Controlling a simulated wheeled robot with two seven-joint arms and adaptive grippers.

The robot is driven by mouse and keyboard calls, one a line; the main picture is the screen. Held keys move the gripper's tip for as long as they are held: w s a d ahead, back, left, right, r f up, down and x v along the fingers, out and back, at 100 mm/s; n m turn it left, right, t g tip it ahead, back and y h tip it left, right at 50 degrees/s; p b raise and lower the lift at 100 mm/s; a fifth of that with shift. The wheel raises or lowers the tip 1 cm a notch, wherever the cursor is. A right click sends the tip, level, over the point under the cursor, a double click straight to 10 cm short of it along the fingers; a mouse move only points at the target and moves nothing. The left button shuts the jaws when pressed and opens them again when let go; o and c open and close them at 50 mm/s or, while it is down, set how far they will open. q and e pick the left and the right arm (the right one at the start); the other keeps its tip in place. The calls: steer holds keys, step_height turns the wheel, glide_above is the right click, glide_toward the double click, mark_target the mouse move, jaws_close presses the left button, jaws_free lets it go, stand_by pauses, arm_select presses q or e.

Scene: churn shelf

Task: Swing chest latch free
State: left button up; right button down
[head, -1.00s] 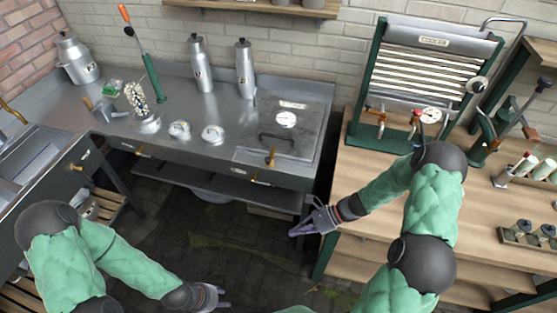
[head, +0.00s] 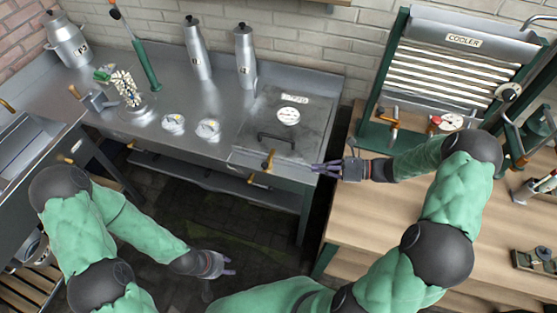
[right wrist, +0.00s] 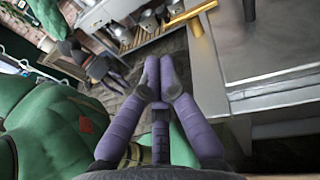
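The chest (head: 309,127) is a square steel lid with a dark handle and a dial, set into the right end of the metal counter. Its brass latch (head: 268,160) stands at the front edge. In the right wrist view, a brass bar with a post (right wrist: 200,42) shows at the top, by the steel edge. My right gripper (head: 322,167) is at the chest's front right corner, to the right of the latch and apart from it. Its purple fingers (right wrist: 160,72) are together with nothing between them. My left gripper (head: 230,264) hangs low before the counter; its finger opening is unclear.
A wooden bench (head: 400,205) with the cooler (head: 450,65) stands at the right, beside a narrow gap. A brass drawer pull (head: 251,179) sits just below the latch. The floor before the counter is clear.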

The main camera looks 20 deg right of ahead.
arm_select(q)
step_height(320, 180, down, 2)
steer(key=shift+s+f+b, duration=0.1)
steer(key=shift+f+b, duration=0.05)
steer(key=shift+b, duration=1)
arm_select(e)
glide_toward(267, 167)
steer(key=x, duration=0.6)
steer(key=shift+w+a+f, duration=0.1)
steer(key=shift+w+a, duration=0.05)
steer(key=shift+a, duration=0.25)
arm_select(q)
steer(key=shift+a, duration=0.1)
